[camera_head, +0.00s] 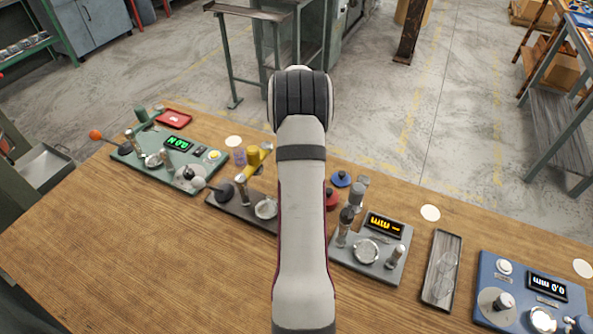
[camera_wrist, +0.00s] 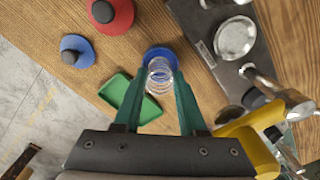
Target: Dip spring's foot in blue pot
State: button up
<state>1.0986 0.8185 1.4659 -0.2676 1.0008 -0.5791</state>
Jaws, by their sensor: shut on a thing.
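My gripper (camera_wrist: 163,72) has two green fingers, shut on a clear coiled spring (camera_wrist: 160,80) that shows between them in the wrist view. A round blue pot (camera_wrist: 157,51) shows just beyond the fingertips, behind the spring's far end. I cannot tell whether the spring's foot is inside the pot or only above it. In the head view my own arm hides the gripper, the spring and that pot.
A blue piece with a dark knob (camera_wrist: 77,50) and a red one (camera_wrist: 110,13) stand nearby. A green tray (camera_wrist: 116,92) lies beside the fingers. A dark plate with a metal dish (camera_wrist: 235,38) and a yellow part (camera_wrist: 252,135) are on the right.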

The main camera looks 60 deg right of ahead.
jog(key=shift+f, duration=0.55)
dwell(1.3)
jog(key=shift+r, duration=3.55)
